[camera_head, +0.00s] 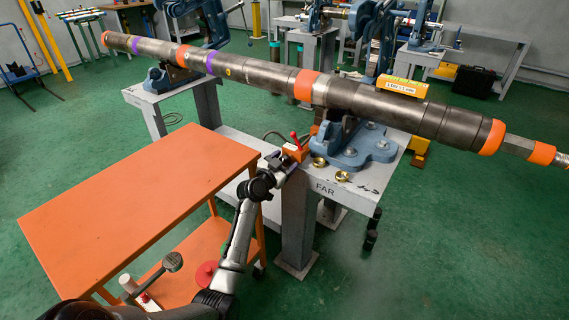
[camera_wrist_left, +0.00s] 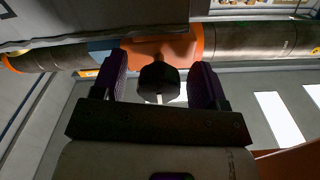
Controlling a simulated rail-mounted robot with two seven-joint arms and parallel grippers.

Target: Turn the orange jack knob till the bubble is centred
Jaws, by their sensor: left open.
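The orange jack (camera_head: 296,152) sits at the near edge of the FAR stand, under the long pipe (camera_head: 262,74). A small red piece sticks up from it. In the left wrist view the jack's orange body (camera_wrist_left: 172,47) is behind a dark faceted knob (camera_wrist_left: 158,80) on a light shaft. My left gripper (camera_head: 279,160) is at the jack. It is open, with one purple-padded finger on each side of the knob (camera_wrist_left: 160,84); gaps show on both sides. My right gripper is out of view.
A blue vise (camera_head: 355,148) stands on the FAR stand (camera_head: 330,186), with small brass pieces nearby. An orange cart (camera_head: 135,205) is left of my arm, with tools on its lower shelf.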

